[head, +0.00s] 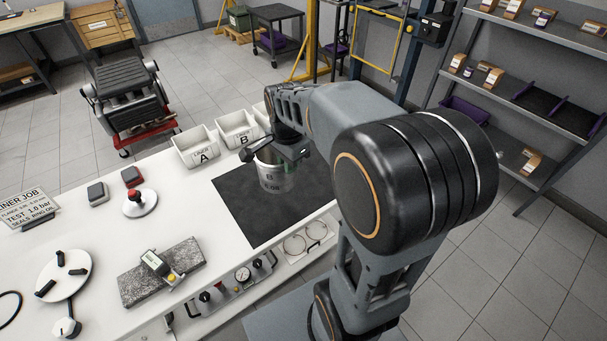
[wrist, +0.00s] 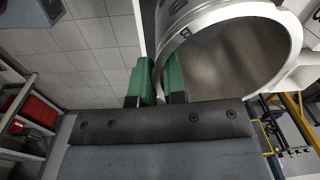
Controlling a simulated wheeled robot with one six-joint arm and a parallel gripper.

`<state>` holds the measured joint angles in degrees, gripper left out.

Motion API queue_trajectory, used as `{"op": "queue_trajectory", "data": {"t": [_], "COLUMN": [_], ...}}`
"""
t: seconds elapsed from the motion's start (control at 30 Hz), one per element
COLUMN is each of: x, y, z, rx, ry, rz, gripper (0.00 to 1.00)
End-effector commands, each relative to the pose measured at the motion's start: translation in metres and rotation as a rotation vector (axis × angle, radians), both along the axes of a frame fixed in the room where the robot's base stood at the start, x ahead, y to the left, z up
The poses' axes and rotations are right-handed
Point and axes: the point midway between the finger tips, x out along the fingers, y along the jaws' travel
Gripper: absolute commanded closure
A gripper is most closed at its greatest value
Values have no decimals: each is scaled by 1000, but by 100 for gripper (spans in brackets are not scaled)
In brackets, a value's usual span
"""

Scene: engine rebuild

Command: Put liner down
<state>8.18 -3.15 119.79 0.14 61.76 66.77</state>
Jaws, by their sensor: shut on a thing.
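The liner (head: 275,177) is a silver metal cylinder marked with a B. It is at the black mat (head: 252,213) on the white bench; whether its base touches the mat I cannot tell. In the wrist view the liner (wrist: 235,60) shows its open round end and hollow inside. My gripper (head: 272,155) is at the liner's upper rim. In the wrist view its green-padded fingers (wrist: 160,82) are shut on the liner's wall. My arm hides part of the mat and the bench's right end.
White bins marked A (head: 195,147) and B (head: 238,129) stand behind the mat. A grey stone block (head: 160,272) with a gauge, a red-knobbed base (head: 139,203) and a white disc fixture (head: 64,275) sit to the left. Bare mat lies in front of the liner.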

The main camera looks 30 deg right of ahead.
Motion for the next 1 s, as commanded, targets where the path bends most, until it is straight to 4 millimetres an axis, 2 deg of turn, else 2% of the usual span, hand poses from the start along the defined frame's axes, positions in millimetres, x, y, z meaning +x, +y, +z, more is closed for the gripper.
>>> {"op": "queue_trajectory", "data": {"t": [0.2,0.27,0.4,0.6,0.87,1.0], "x": [24,30,40,49,53,54], "y": [-51,-64,-82,-99,-106,-110], "z": [-22,-28,-54,-76,-85,-96], "rx": [1,1,2,0,0,0], "ry": [2,2,2,0,-3,0], "rz": [-12,-11,-7,-4,-4,-4], "gripper": [100,100,100,100,100,100]}}
